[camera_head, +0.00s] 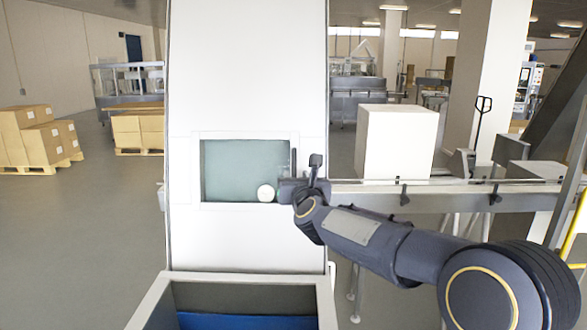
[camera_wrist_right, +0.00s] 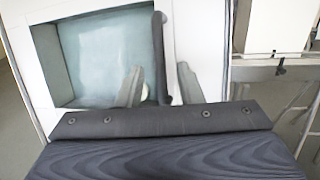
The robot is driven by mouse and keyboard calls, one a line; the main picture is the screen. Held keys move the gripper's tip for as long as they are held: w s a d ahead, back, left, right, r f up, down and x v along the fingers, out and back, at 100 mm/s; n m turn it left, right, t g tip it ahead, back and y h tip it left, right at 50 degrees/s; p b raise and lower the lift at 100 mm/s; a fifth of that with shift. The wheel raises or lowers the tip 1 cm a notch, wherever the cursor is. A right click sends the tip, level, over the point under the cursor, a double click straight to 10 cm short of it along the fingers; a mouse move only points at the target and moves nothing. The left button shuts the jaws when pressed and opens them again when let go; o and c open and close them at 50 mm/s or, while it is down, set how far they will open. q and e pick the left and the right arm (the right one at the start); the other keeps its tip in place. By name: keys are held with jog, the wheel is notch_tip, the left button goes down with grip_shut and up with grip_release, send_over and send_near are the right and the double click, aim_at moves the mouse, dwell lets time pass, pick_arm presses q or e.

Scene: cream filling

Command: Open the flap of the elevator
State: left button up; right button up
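The elevator (camera_head: 247,90) is a tall white column at the centre of the head view. Its flap (camera_head: 228,168) is a greenish pane in a white frame; it also shows in the right wrist view (camera_wrist_right: 100,50). A dark upright handle (camera_wrist_right: 159,50) is at the pane's right edge. My right gripper (camera_head: 290,175) is at this edge. In the right wrist view its two fingers (camera_wrist_right: 160,85) show on either side of the handle, with gaps, so it looks open. Contact cannot be told. A white round thing (camera_head: 265,193) shows at the pane's lower right. My left gripper is not in view.
A grey-rimmed bin (camera_head: 153,300) with a blue inside stands below the flap. A conveyor (camera_head: 420,197) with a large white box (camera_head: 395,142) runs to the right. Cartons (camera_head: 37,135) on pallets stand at the far left. The floor at left is clear.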

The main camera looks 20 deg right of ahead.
aim_at(295, 173)
jog(key=shift+p+x, duration=0.5)
jog(key=shift+x, duration=1.9)
jog(key=shift+f, duration=0.1)
jog(key=shift+c, duration=0.4)
grip_shut()
